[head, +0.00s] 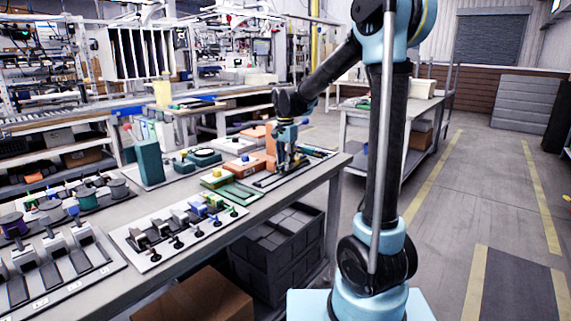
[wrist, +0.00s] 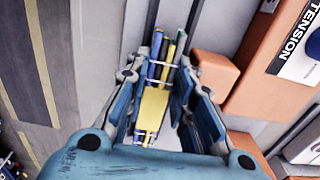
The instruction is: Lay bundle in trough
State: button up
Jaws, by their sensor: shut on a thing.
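My gripper (head: 287,166) is low over the right end of the workbench. In the wrist view, my gripper (wrist: 157,75) has its two fingers on either side of a bundle (wrist: 154,103) of thin yellow, blue and green rods. The bundle has pale ties and a broad yellow band, and it lies lengthwise between the fingers, which are shut on it. A pale grey surface shows beneath and beyond it. I cannot make out the trough for certain, nor tell whether the bundle touches anything below. The bundle is too small to tell in the head view.
An orange block (wrist: 218,78) stands close right of my gripper, with a larger orange box marked TENSION (wrist: 272,70) beyond it. Green trays (head: 235,192) and a white fixture board (head: 180,230) lie along the workbench (head: 325,172). Open floor lies to the right.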

jog(key=shift+s+a+f, duration=0.2)
jog(key=shift+a+f, duration=0.25)
dwell(0.6)
jog(key=o, duration=1.1)
jog(key=shift+c, duration=0.2)
jog(key=shift+w+r, duration=0.2)
jog(key=shift+r, duration=0.2)
jog(key=r, duration=0.1)
jog(key=w+r, duration=0.1)
jog(key=r, duration=0.1)
jog(key=shift+w, duration=0.15)
notch_tip(320, 180, up, 8)
jog(key=s, duration=0.2)
jog(key=shift+d, duration=0.35)
jog(key=shift+r, duration=0.1)
